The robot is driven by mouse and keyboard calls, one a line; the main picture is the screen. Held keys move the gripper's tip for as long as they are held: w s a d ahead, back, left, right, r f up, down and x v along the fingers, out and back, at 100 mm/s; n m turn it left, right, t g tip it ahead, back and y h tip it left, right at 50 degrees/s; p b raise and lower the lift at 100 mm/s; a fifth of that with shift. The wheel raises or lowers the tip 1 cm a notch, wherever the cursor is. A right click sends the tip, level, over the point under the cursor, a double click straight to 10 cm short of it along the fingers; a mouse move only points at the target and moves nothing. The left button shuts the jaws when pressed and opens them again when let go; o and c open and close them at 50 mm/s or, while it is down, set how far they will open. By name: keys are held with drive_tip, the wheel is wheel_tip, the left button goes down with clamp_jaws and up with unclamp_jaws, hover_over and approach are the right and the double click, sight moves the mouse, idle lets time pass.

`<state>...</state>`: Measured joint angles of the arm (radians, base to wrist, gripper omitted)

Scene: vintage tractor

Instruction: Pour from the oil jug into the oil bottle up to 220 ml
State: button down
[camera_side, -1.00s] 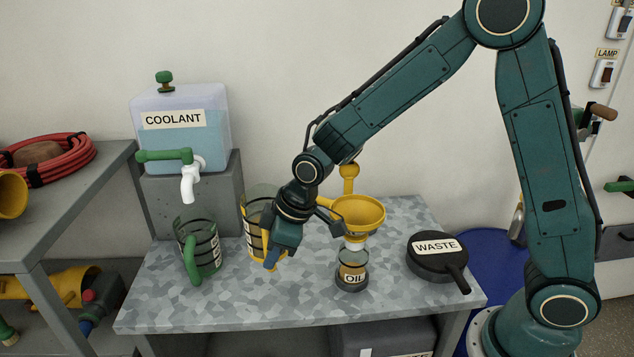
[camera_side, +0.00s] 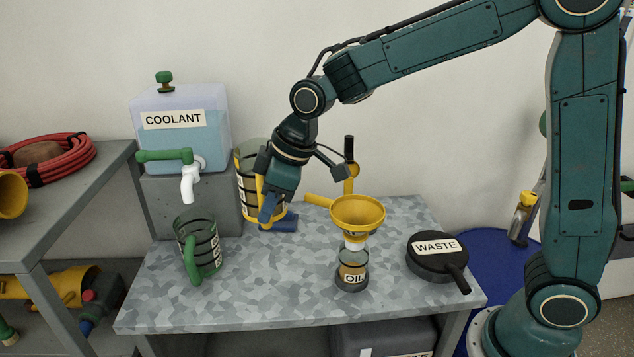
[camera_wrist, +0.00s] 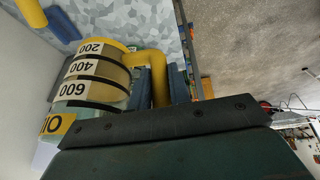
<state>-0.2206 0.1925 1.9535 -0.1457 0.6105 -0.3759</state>
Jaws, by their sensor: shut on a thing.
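The oil jug (camera_side: 247,176) is clear with yellow and black bands and a yellow handle. My gripper (camera_side: 268,215) is shut on its handle, and the jug is roughly upright, left of and behind the bottle. In the wrist view the jug (camera_wrist: 102,70) shows marks 200, 400 and 600 and part of its label; blue fingers close on the yellow handle (camera_wrist: 160,78). The oil bottle (camera_side: 352,263), labelled OIL, stands upright on the table with some amber in its lower part; its exact level is unreadable. A yellow funnel (camera_side: 357,214) sits on its neck.
A green-handled jug (camera_side: 199,250) stands on the table (camera_side: 250,300) at left, below the coolant tank's tap (camera_side: 188,180). A black WASTE pan (camera_side: 437,262) is at right. A blue object (camera_side: 283,222) lies behind my gripper. A yellow upright piece (camera_side: 349,178) stands behind the funnel.

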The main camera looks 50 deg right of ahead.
idle(0.4)
drive_tip(key=w+a+f+m+g+h, duration=0.1)
drive_tip(key=w+a+f+m+h, duration=0.2)
drive_tip(key=m, duration=1.5)
drive_tip(key=w+f+h, duration=0.3)
drive_tip(key=w+f, duration=0.3)
drive_tip(key=shift+g, duration=0.3)
drive_tip(key=shift+d+r, duration=0.1)
drive_tip(key=shift+r, duration=0.1)
drive_tip(key=shift+s+d+r+t+y, duration=0.15)
drive_tip(key=shift+r+t+y, duration=0.15)
drive_tip(key=shift+r, duration=0.15)
drive_tip(key=shift+s+d+r+t+y, duration=0.1)
drive_tip(key=shift+d+r+t+y, duration=0.15)
drive_tip(key=shift+r, duration=0.2)
drive_tip(key=shift+s+d+r+m+t+y, duration=0.15)
drive_tip(key=shift+d+r+t+y, duration=0.1)
drive_tip(key=shift+r+y, duration=0.15)
drive_tip(key=shift+s+d+r+m+t+y, duration=0.15)
drive_tip(key=shift+r+t+y, duration=0.1)
drive_tip(key=shift+r, duration=0.15)
